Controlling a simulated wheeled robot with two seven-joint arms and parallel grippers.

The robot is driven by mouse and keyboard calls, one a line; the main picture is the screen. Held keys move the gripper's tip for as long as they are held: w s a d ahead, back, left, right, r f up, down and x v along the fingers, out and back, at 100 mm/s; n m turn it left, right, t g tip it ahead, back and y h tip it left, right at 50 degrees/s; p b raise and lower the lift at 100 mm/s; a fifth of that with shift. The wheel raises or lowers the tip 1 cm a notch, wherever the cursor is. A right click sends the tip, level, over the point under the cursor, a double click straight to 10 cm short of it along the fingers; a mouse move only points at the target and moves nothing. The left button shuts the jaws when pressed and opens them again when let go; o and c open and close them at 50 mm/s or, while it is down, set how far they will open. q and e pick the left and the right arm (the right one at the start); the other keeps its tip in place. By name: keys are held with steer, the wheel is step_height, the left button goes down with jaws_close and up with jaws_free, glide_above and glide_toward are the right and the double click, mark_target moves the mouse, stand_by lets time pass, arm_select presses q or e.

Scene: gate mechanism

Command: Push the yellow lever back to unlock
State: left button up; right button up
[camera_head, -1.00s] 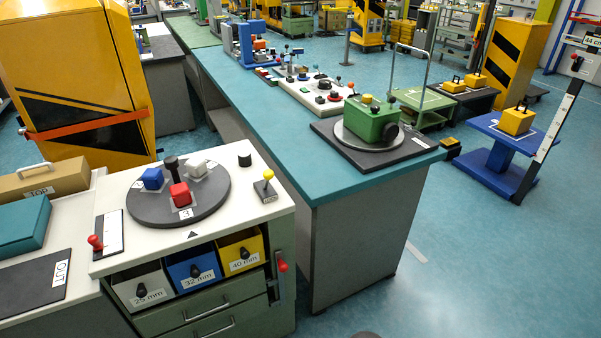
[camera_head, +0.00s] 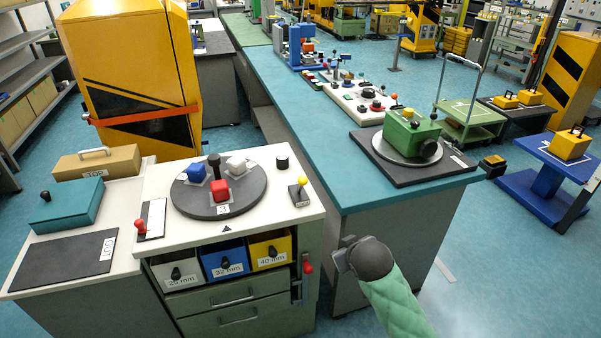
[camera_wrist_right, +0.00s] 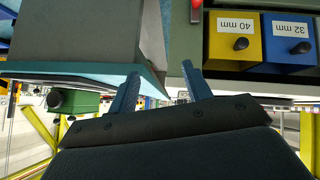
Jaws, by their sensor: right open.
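The yellow lever (camera_head: 302,181) is a small ball knob on a short stem, set on a grey plate at the right front corner of the white cabinet top (camera_head: 290,213). My right gripper (camera_head: 343,261) is beside the cabinet, to the right of and lower than the lever, and apart from it. In the right wrist view my gripper (camera_wrist_right: 160,85) has its two blue fingers spread, with nothing between them. The lever cannot be made out in the right wrist view. My left gripper is not in view.
A round dark turntable (camera_head: 245,195) with red, blue and white blocks stands left of the lever. A black knob (camera_head: 282,163) is just behind it. A red handle (camera_head: 307,267) sticks out on the cabinet's right side. The teal bench (camera_head: 345,195) lies to the right.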

mark_target(300, 177)
steer(key=w+a+r+t+y, duration=0.2)
steer(key=w+a+r, duration=0.1)
steer(key=w, duration=0.1)
steer(key=w+a+r+n+t+y+p, duration=0.1)
steer(key=w+a+r+t+y, duration=0.1)
steer(key=w, duration=0.3)
steer(key=w+a+r+n+t+y, duration=0.1)
steer(key=w+a+r+t+y, duration=0.1)
steer(key=w+a+r+y, duration=0.2)
steer(key=shift+w+a, duration=0.1)
steer(key=shift+w, duration=0.5)
steer(key=shift+w+a+r+p, duration=0.1)
steer(key=shift+w+p, duration=0.05)
steer(key=shift+p, duration=0.2)
steer(key=p+x, duration=0.2)
steer(key=x, duration=0.3)
steer(key=shift+w+a+r, duration=0.1)
steer(key=shift+w, duration=0.05)
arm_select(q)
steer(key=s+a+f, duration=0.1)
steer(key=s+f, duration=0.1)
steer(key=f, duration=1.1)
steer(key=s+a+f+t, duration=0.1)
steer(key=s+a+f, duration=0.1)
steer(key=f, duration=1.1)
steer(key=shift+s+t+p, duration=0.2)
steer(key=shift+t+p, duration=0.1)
arm_select(e)
steer(key=shift+x, duration=1)
steer(key=shift+c, duration=0.4)
